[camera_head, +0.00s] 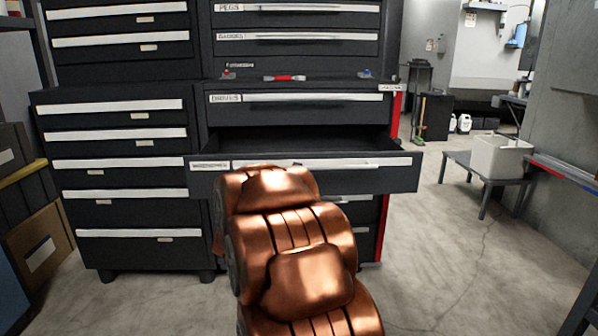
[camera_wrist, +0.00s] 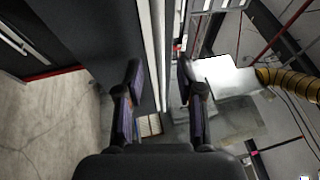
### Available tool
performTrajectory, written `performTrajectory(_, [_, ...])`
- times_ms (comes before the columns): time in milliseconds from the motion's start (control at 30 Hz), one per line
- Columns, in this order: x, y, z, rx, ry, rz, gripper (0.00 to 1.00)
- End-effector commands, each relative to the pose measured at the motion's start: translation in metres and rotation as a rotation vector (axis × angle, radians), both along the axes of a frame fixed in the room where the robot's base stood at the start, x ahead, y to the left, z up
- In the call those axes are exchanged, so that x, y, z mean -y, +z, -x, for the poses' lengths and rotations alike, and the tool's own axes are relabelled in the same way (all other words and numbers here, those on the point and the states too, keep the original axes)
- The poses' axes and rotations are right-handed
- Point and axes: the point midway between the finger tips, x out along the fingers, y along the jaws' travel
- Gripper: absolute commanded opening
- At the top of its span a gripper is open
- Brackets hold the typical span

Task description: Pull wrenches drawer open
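The wrenches drawer (camera_head: 372,178) stands pulled out from the right-hand black cabinet, its dark inside showing above the front. Its front carries a long pale handle strip (camera_head: 350,161) and a small label at the left, too blurred to read surely. My copper-coloured arm covers part of the drawer front, and my gripper is hidden behind it in the head view. In the wrist view my gripper (camera_wrist: 159,78) has its two dark fingers apart. The pale handle strip (camera_wrist: 155,40) runs between them, with no clear contact on either finger.
The closed drawer above (camera_head: 300,110) is flush. Several closed drawers fill the left cabinet (camera_head: 120,150). Small tools (camera_head: 285,78) lie on the ledge. A low table (camera_head: 487,175) with a white bin (camera_head: 502,155) stands right. The floor (camera_head: 450,260) right of my arm is clear.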

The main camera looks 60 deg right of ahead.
Motion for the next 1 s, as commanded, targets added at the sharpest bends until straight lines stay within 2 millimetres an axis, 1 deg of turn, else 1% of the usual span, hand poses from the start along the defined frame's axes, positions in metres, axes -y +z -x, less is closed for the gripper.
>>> performTrajectory(33, [-0.007,-0.002,0.001,0.0,0.004,-0.004,0.37])
performTrajectory(100, [-0.015,-0.003,0.003,0.0,0.003,-0.003,0.37])
performTrajectory(267, [-0.027,-0.006,0.007,0.0,0.001,-0.002,0.37])
performTrajectory(400, [-0.03,-0.006,0.009,-0.001,0.001,-0.002,0.37])
performTrajectory(633, [-0.03,-0.006,0.009,0.0,0.0,-0.001,0.37])
performTrajectory(733, [-0.032,-0.007,0.005,-0.008,0.011,-0.007,0.37])
performTrajectory(767, [-0.034,-0.008,0.002,-0.016,0.021,-0.013,0.37])
performTrajectory(867, [-0.047,-0.016,-0.016,-0.066,0.082,-0.049,0.37])
performTrajectory(967, [-0.072,-0.029,-0.044,-0.162,0.189,-0.102,0.37])
performTrajectory(1000, [-0.086,-0.036,-0.057,-0.211,0.246,-0.126,0.37])
